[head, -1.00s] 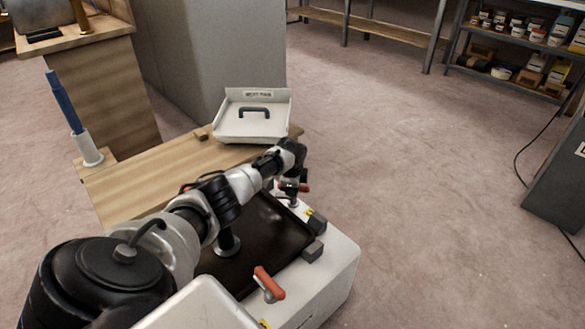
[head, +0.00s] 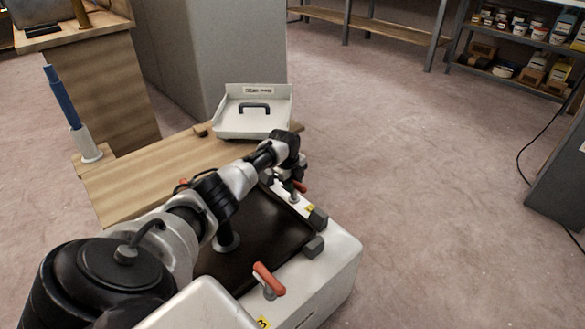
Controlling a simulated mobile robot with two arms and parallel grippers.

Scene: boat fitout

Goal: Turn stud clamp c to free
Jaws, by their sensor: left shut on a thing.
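A far stud clamp with a red handle (head: 300,187) stands on the white unit's right edge, beside a small yellow label. My left gripper (head: 297,179) reaches over it and is shut on its handle; the wrist and arm hide part of the hold. A near stud clamp with an orange-red handle (head: 268,279) stands at the front of the unit, with a yellow label (head: 262,322) beside it. A bit of red (head: 183,183) shows behind my left arm, mostly hidden. The label letters are too small to tell which clamp is c. My right gripper is not in view.
The white unit (head: 335,270) has a dark recessed top (head: 265,250) with grey blocks (head: 314,246) along its edge. A wooden bench (head: 130,185) behind it holds a white tray with a handle (head: 230,128) and a blue tool in a white holder (head: 91,148).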

